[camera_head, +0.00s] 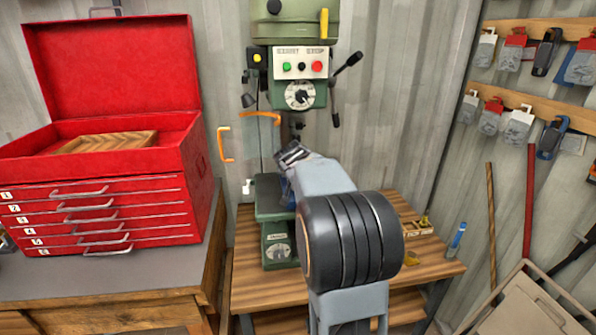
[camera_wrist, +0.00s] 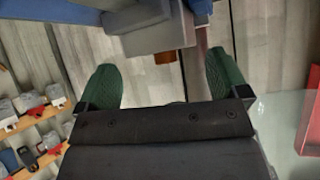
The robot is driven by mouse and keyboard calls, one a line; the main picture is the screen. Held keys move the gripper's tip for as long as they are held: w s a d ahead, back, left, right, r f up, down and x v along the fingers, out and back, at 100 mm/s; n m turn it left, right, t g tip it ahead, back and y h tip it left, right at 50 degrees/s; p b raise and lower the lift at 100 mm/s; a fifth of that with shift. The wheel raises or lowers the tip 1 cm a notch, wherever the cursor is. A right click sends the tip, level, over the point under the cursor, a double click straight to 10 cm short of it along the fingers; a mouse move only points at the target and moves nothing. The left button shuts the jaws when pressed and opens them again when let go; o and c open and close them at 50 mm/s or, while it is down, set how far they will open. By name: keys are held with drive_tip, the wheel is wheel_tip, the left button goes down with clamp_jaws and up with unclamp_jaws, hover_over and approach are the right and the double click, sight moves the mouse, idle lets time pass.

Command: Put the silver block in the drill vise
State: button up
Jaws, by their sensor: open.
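My gripper (camera_head: 292,153) is in front of the drill press, above its table (camera_head: 268,190). In the wrist view my gripper (camera_wrist: 160,78) is open, its two green finger pads wide apart, with nothing clearly held between them. A blue part (camera_head: 287,190), probably the drill vise, shows beside my arm on the press table; the rest is hidden. In the wrist view, blue and grey parts (camera_wrist: 150,38) lie ahead of the fingertips, probably the vise. I cannot make out the silver block for certain in either view.
The green drill press (camera_head: 295,75) stands behind my gripper, its handle (camera_head: 348,63) sticking out right. A red toolbox (camera_head: 110,190) is on the left bench. A small box (camera_head: 418,227) and blue bottle (camera_head: 457,238) are on the wooden bench. Tools hang right.

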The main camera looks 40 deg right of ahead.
drive_tip(key=b+v, duration=0.3)
drive_tip(key=v, duration=0.9)
drive_tip(key=s+a+f+n+g+y, duration=0.3)
drive_tip(key=s+a+f+n+y, duration=0.3)
drive_tip(key=s+a+f, duration=1.1)
drive_tip(key=a+n, duration=0.2)
drive_tip(key=a, duration=0.1)
drive_tip(key=shift+s+a+f+n+g+y, duration=0.25)
drive_tip(key=shift+s+a+n+g+y, duration=0.05)
drive_tip(key=shift+s+n+g+y, duration=0.1)
idle(0.4)
